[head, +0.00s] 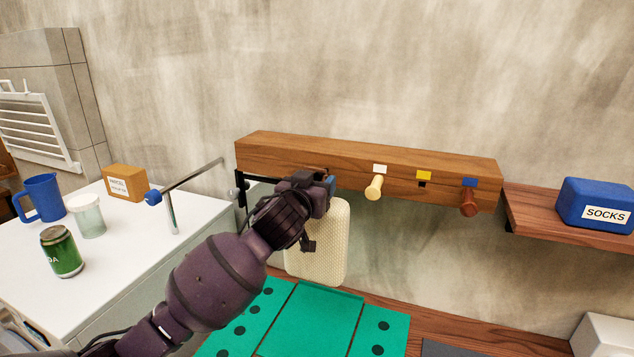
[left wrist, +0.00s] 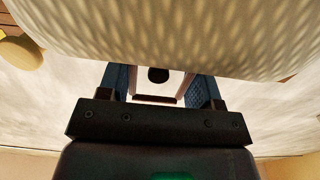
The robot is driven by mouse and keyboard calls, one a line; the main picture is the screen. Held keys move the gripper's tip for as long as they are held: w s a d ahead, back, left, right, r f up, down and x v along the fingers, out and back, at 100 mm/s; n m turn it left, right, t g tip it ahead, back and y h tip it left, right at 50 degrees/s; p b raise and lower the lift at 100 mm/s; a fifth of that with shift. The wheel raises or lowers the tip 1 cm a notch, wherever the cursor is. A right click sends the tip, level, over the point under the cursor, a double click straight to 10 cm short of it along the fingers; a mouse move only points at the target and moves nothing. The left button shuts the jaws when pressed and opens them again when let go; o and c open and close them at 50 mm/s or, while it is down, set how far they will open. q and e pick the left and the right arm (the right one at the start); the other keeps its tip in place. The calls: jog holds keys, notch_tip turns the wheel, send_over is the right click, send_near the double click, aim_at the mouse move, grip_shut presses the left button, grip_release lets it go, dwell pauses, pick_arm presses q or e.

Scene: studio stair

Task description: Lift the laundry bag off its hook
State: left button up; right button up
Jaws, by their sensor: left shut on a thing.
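The laundry bag (head: 330,240) is a cream, woven-looking bag that hangs upright below the wooden rail (head: 300,152). My left gripper (head: 327,183) is at the top of the bag, close to the rail's front, and hides the bag's upper part and any hook there. In the left wrist view the bag (left wrist: 190,35) fills the top. The blue fingers of the gripper (left wrist: 158,85) are shut on a pale part with a dark round spot, likely the bag's loop. I cannot tell if the loop is still around a hook. My right gripper is not in view.
A cream peg (head: 374,188) and a red-brown peg (head: 469,203) stick out to the right. A blue SOCKS box (head: 597,204) sits on a shelf. A metal bar (head: 190,178), can (head: 62,252), jar (head: 89,216) and jug (head: 43,197) are left. A green mat (head: 312,318) lies below.

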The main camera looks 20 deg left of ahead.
pick_arm(q)
jog(key=shift+s+r, duration=0.25)
jog(key=shift+s, duration=0.85)
jog(key=shift+s, duration=0.1)
jog(key=s, duration=0.6)
jog(key=shift+s+a, duration=0.15)
jog(key=shift+s, duration=0.25)
dwell(0.6)
dwell(0.4)
jog(key=shift+s, duration=0.1)
